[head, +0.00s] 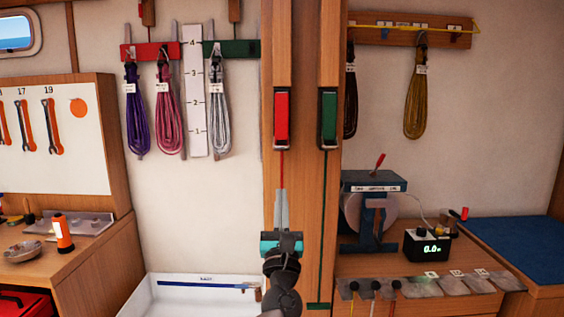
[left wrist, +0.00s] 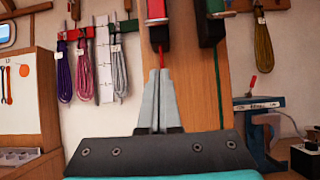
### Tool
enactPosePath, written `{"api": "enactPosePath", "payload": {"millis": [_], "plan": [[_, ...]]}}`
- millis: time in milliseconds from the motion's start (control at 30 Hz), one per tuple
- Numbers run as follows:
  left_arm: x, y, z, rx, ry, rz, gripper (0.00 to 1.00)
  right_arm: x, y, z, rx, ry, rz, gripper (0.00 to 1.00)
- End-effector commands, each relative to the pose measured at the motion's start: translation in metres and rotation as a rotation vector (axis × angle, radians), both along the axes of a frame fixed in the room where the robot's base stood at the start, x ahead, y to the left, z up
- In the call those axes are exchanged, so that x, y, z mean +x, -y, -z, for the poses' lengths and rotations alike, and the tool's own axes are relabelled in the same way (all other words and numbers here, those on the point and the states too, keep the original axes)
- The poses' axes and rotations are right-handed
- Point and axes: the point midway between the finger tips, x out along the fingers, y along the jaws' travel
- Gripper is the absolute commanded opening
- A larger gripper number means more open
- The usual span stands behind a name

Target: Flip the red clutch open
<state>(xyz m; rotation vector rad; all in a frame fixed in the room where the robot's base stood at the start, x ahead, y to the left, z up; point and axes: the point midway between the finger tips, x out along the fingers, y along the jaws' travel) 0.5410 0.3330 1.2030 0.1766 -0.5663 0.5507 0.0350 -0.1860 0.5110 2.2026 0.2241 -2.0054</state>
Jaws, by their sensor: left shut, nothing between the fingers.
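The red clutch (head: 281,118) is mounted on the left of two wooden posts, with a red line running down from it. It also shows at the top of the left wrist view (left wrist: 156,10). My left gripper (head: 281,195) is below the red clutch, pointing up, its fingers together and empty. In the left wrist view the fingertips (left wrist: 158,72) lie just under the red line's visible end, apart from the clutch. My right gripper is not in view.
A green clutch (head: 328,118) sits close to the right of the red one. Coiled lines hang from a red rail (head: 150,51) and a green rail (head: 231,48). A winch-like blue machine (head: 372,210) and a display box (head: 427,245) stand on the right bench. A white tray (head: 150,298) is low left.

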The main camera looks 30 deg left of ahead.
Motion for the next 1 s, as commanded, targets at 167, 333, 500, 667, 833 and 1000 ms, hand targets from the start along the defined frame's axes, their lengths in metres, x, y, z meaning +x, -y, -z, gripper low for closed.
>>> {"api": "enactPosePath", "payload": {"millis": [167, 333, 500, 667, 833, 1000], "plan": [[0.003, -0.001, -0.002, 0.003, -0.002, 0.0, 0.0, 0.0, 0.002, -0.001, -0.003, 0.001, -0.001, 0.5], [0.016, -0.01, -0.013, 0.005, -0.002, -0.002, 0.0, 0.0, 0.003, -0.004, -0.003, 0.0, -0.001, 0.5], [0.037, -0.023, -0.03, 0.004, -0.001, -0.003, 0.0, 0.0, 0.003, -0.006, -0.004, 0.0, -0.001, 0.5], [0.057, -0.036, -0.045, 0.005, -0.003, -0.002, 0.0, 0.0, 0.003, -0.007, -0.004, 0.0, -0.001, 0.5], [0.07, -0.043, -0.058, 0.003, -0.006, 0.001, 0.0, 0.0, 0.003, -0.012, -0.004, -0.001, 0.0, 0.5], [0.055, -0.033, -0.072, 0.001, -0.004, 0.0, 0.0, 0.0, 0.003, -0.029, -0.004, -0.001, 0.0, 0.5]]}}
